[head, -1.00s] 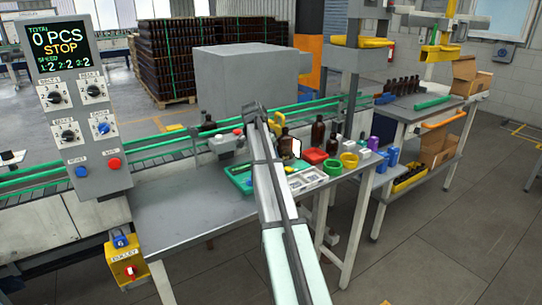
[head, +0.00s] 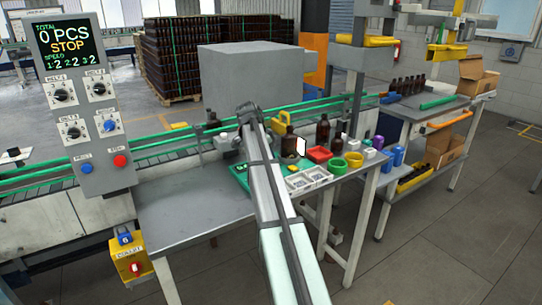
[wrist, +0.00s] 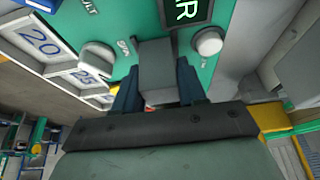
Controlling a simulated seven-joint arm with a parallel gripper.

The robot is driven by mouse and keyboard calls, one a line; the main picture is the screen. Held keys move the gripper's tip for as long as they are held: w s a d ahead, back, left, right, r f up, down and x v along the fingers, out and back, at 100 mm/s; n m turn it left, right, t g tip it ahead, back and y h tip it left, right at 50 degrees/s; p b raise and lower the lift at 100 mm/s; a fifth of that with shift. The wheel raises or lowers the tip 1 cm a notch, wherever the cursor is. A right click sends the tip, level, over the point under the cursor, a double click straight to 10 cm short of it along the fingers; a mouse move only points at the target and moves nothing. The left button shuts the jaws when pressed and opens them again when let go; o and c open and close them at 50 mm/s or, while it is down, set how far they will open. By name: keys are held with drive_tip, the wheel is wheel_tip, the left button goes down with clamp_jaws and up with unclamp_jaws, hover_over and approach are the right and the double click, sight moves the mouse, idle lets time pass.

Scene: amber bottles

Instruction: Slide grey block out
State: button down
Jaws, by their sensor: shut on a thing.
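A grey block (wrist: 156,58) sits between the two dark blue fingers of my gripper (wrist: 158,84) in the wrist view. The gripper is shut on it. The block lies against a green panel (wrist: 118,22) that carries white lettering. Whether the block is seated in the panel or clear of it cannot be told. In the head view the green panel (head: 238,172) is partly visible on the workbench, left of my arm. My arm hides the gripper and the block there.
A dark display (wrist: 187,10) and a round white knob (wrist: 207,42) are close right of the block. A white tray with number cards (wrist: 48,42) lies left. The bench's left part is clear.

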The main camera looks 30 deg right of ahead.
drive_tip(key=shift+a, duration=0.25)
drive_tip(key=c, duration=0.7)
unclamp_jaws()
drive_tip(key=v, duration=1.3)
drive_tip(key=shift+r, duration=0.4)
